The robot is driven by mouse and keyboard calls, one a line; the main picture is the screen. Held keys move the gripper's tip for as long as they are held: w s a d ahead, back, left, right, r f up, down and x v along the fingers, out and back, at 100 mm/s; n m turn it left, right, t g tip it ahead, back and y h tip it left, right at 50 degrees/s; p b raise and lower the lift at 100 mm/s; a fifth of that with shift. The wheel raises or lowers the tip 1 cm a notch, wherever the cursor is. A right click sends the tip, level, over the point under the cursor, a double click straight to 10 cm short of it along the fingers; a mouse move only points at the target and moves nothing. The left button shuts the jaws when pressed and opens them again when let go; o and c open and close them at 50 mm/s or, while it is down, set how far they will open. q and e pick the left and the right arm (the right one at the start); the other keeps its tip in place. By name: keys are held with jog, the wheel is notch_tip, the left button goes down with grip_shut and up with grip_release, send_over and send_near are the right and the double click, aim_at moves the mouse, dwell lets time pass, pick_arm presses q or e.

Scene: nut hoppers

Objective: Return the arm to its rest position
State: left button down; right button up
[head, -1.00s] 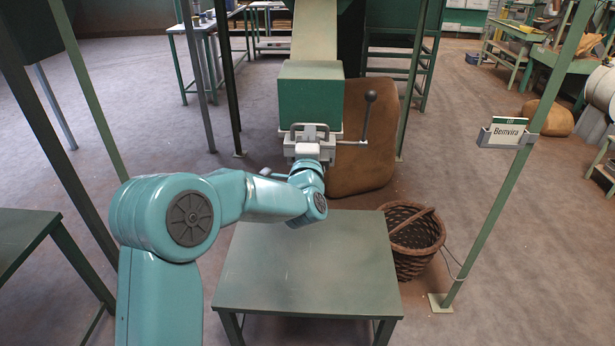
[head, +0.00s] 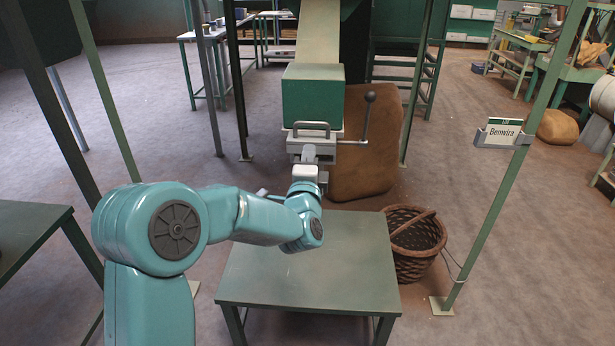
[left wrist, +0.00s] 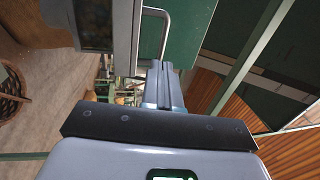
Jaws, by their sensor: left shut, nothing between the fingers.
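My left arm comes in from the left in the head view. Its gripper (head: 309,154) is shut and empty, just in front of and below the grey gate (head: 297,146) of the green hopper (head: 312,95). The gate has a bar handle (head: 312,126) above the fingers and a lever with a dark ball knob (head: 369,98) at its right. In the left wrist view the shut fingers (left wrist: 164,85) point toward the hopper's green face, near the bent grey handle (left wrist: 160,22). Whether they touch the gate cannot be told. My right gripper is not in view.
A bare green table (head: 309,263) stands below the arm. A wicker basket (head: 416,246) is on the floor at its right. Green posts stand on both sides, the right one bearing a "Bemvira" sign (head: 503,132). A brown sack (head: 364,150) leans behind the hopper.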

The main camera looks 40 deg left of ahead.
pick_arm(q)
jog(key=r+v, duration=0.1)
jog(key=v, duration=0.5)
jog(key=d+f+m+g+h, duration=0.1)
jog(key=d+f+g+h, duration=0.2)
jog(key=f, duration=0.9)
jog(key=d+f+m+g+h, duration=0.1)
jog(key=d+f+h, duration=0.35)
jog(key=f, duration=0.85)
jog(key=s+d+f+n+g+h, duration=0.2)
jog(key=s+d+f+g, duration=0.2)
jog(key=s+d+f, duration=0.45)
jog(key=s+d+f+n+g+h, duration=0.2)
jog(key=s+d+f+n+g, duration=0.15)
jog(key=s, duration=0.25)
jog(key=s+d+f+n+g+h, duration=0.1)
jog(key=s+d+f+n+g, duration=0.15)
jog(key=s+n, duration=0.3)
jog(key=s+d+f+n+g+h, duration=0.2)
jog(key=s+f+n+g, duration=0.15)
jog(key=s, duration=0.35)
notch_tip(320, 180, up, 15)
jog(key=n+p, duration=0.1)
jog(key=p, duration=1.5)
jog(key=shift+r, duration=0.2)
